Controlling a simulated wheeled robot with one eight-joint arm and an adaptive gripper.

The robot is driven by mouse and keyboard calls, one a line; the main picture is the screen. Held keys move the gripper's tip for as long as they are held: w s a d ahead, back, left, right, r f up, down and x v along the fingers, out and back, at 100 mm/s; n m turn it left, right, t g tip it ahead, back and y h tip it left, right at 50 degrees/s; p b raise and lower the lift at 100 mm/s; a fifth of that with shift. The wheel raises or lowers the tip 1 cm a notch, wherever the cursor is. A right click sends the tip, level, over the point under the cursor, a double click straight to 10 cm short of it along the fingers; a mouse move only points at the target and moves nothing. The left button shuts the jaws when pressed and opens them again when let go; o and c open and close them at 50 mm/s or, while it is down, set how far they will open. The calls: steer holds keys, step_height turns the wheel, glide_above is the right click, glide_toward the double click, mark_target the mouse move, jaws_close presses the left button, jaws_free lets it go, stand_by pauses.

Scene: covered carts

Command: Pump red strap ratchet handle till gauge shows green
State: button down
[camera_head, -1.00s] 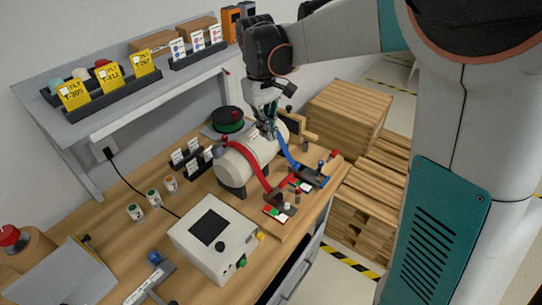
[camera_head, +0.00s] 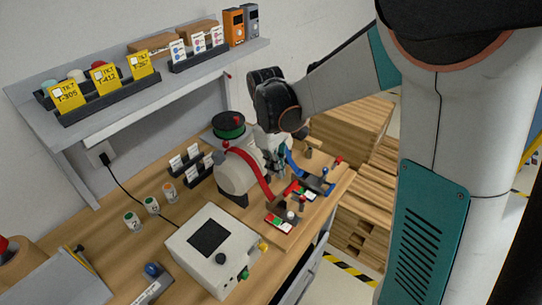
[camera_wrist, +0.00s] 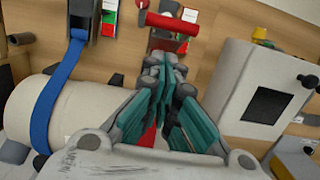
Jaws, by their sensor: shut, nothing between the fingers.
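The red strap (camera_head: 255,168) runs over a white cylinder (camera_head: 232,178) to its ratchet (camera_head: 282,207) at the bench's front. A piece of the strap shows under my fingers in the wrist view (camera_wrist: 149,136). The red handle (camera_wrist: 166,24) lies crosswise ahead of my fingertips, apart from them in the picture. A gauge plate with red, white and green patches (camera_head: 280,224) sits by the ratchet; its reading is too small to tell. My gripper (camera_wrist: 165,65) is shut and empty above the cylinder's front side; my arm partly hides it in the head view (camera_head: 282,158).
A blue strap (camera_head: 292,162) with its own ratchet (camera_head: 316,184) lies just right of the red one. A control box (camera_head: 213,248) stands close on the left. Wooden crates (camera_head: 352,120) stand beyond the bench.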

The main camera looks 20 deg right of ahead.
mark_target(282, 196)
steer(key=shift+s+d+f, duration=0.6)
steer(key=shift+s+f, duration=0.1)
steer(key=shift+s, duration=0.15)
steer(key=shift+s, duration=0.1)
steer(key=shift+s+d+t, duration=0.3)
steer(key=shift+s+t, duration=0.05)
steer(key=shift+t, duration=0.05)
steer(key=shift+f+y, duration=0.1)
steer(key=shift+y, duration=0.2)
